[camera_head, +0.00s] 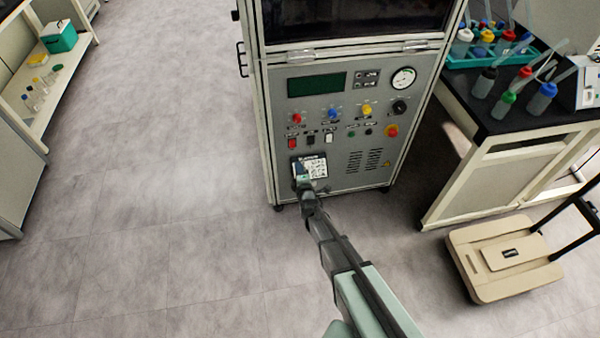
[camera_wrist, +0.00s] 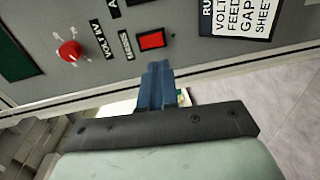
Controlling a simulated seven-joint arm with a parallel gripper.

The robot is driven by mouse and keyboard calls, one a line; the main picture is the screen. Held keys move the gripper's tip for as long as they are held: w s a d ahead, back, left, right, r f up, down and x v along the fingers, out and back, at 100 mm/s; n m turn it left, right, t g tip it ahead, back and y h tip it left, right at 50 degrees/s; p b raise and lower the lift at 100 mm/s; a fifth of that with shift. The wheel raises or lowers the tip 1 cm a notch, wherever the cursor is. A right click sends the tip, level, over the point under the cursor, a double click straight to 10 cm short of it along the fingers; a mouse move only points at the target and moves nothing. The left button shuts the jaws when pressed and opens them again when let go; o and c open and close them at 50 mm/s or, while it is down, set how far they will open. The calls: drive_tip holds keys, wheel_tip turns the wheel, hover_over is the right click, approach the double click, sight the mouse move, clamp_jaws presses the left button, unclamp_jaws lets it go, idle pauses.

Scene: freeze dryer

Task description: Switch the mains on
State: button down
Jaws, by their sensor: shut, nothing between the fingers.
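The freeze dryer's grey panel (camera_head: 345,125) carries a red rocker switch (camera_head: 292,143) at its lower left, beside a small black label that seems to read MAINS. The switch also shows in the wrist view (camera_wrist: 151,40), in a black frame. My gripper (camera_head: 299,168) is in front of the panel, just below the switch in the head view. In the wrist view its blue fingers (camera_wrist: 157,70) are together and empty, pointing toward the switch, with a visible gap in the picture between tips and switch. I cannot tell the depth of that gap. The switch is not hidden.
A red knob (camera_wrist: 68,54) sits near the switch. A black rocker (camera_head: 311,139) and a white one are to its right. A printed sheet (camera_head: 315,167) is beside my gripper. A bench with bottles (camera_head: 505,120) and a beige cart (camera_head: 500,260) stand right; floor at left is clear.

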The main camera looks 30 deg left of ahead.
sight(293, 147)
drive_tip(key=x, duration=1)
drive_tip(key=shift+w+a, duration=0.1)
drive_tip(key=shift+f, duration=0.1)
drive_tip(key=shift+w+a, duration=0.15)
drive_tip(key=shift+a, duration=0.05)
drive_tip(key=shift+d+f, duration=0.1)
drive_tip(key=f+v, duration=0.3)
drive_tip(key=v, duration=1)
drive_tip(key=shift+s+d, duration=0.35)
drive_tip(key=shift+s, duration=0.1)
